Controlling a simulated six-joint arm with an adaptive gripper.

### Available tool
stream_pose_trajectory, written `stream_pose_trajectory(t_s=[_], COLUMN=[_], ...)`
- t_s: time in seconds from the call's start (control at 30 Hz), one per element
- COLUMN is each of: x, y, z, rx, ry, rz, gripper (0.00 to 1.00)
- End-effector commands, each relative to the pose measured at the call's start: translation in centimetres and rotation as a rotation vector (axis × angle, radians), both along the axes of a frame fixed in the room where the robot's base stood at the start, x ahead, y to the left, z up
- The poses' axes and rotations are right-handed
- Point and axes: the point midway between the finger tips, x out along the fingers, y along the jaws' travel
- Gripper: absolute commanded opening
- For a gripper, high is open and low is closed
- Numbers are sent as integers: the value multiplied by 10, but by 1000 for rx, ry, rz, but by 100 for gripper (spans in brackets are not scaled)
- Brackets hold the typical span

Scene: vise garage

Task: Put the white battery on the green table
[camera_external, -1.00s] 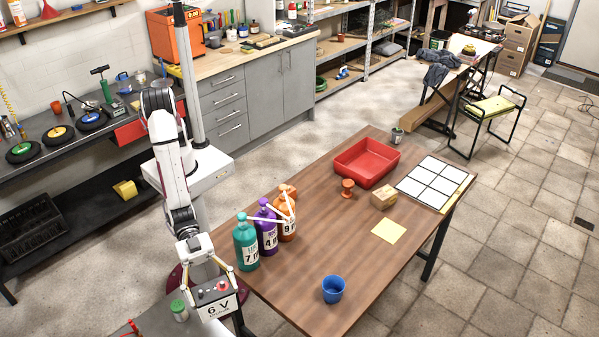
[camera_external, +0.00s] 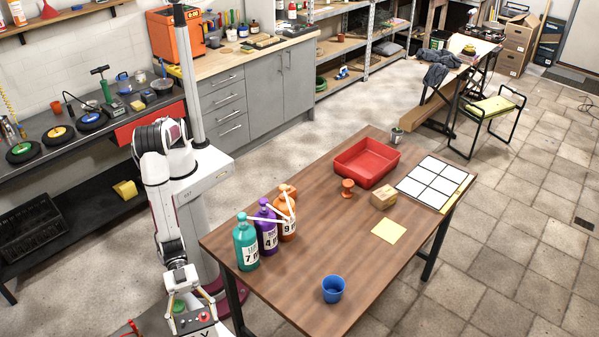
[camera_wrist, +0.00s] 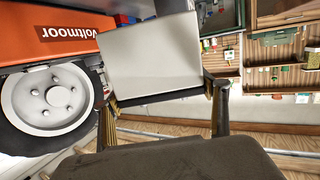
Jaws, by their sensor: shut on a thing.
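The white battery (camera_external: 201,331), marked with large letters and with red and dark knobs on top, is at the bottom edge of the external view, partly cut off. My gripper (camera_external: 192,310) points down and is shut on it, with a finger at each side. In the wrist view the battery is a plain pale box (camera_wrist: 150,55) between my dark fingers. A grey-green tabletop (camera_external: 150,325) shows at the bottom left, partly outside the frame. The battery is over or beside it; I cannot tell whether they touch.
A green-lidded jar (camera_external: 178,306) is close behind the gripper. The brown table (camera_external: 285,290) to the right holds several bottles (camera_external: 268,232), a blue cup (camera_external: 333,289) and a red tray (camera_external: 366,163). An orange wheeled machine (camera_wrist: 60,40) fills the wrist view's left.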

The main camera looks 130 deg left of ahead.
Motion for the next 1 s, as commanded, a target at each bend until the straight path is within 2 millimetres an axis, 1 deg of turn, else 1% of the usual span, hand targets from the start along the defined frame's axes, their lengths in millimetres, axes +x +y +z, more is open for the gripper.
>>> stream_pose_trajectory(t_s=[0.03, 0.57, 1.0], x=[1, 1, 1], y=[-1, -1, -1], z=[4, 0, -22], rx=[-4, -4, -4], ry=[-8, -7, -6], rz=[0, -1, -1], gripper=[18, 18, 18])
